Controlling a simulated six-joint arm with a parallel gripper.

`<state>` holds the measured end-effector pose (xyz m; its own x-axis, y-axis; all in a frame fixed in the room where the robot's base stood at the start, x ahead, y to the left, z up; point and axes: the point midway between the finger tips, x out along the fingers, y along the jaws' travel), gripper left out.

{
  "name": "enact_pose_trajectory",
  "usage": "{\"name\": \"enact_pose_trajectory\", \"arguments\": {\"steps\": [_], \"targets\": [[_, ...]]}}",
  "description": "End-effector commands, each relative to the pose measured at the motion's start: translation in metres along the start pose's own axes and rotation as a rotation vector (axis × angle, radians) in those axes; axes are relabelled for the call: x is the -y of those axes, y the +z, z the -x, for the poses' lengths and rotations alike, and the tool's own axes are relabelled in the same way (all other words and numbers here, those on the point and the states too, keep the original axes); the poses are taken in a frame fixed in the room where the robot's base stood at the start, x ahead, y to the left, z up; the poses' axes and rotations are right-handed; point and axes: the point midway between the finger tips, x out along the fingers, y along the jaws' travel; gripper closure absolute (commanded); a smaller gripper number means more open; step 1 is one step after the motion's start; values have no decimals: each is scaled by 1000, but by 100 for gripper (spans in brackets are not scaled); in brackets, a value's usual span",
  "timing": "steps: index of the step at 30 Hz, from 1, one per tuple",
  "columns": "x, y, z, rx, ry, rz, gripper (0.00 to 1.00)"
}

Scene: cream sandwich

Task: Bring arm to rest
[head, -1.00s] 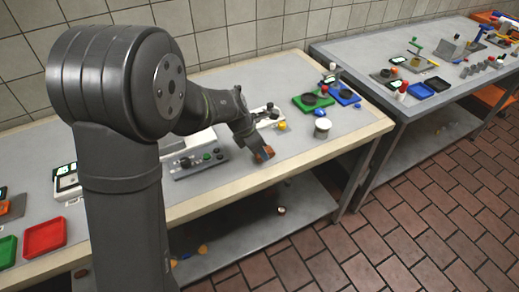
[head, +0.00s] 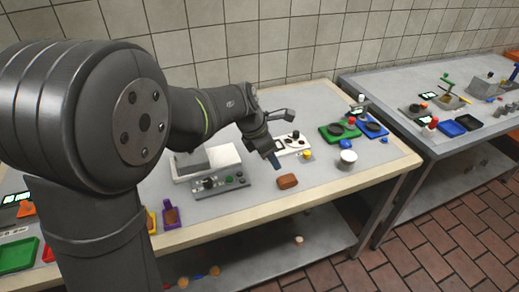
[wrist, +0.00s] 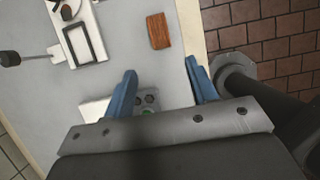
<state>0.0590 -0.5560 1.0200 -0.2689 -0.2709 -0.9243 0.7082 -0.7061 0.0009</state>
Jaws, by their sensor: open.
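My gripper (head: 277,163) is above the near table, with its blue fingers pointing down. In the wrist view the two blue fingers of my gripper (wrist: 162,82) stand wide apart with nothing between them. A reddish-brown block (head: 288,181) lies on the table near the front edge, below and a little right of the fingertips and apart from them. The block also shows in the wrist view (wrist: 159,31), beyond the fingertips.
A white machine (head: 208,160) and a grey control panel (head: 220,184) stand left of my gripper. A white cup (head: 347,160) and the green tray (head: 338,131) are to the right. A second table (head: 415,85) stands beyond a gap. Table space around the block is clear.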

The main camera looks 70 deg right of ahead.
Motion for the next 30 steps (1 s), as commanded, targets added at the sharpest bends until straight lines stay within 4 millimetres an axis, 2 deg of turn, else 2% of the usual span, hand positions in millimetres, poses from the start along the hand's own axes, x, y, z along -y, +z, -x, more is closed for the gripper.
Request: {"name": "enact_pose_trajectory", "arguments": {"steps": [7, 23, 30], "targets": [[0, 0, -21, -2, -3, 1, 48], [1, 0, -124, -2, -3, 0, 48], [0, 11, -95, 2, 1, -1, 48]]}}
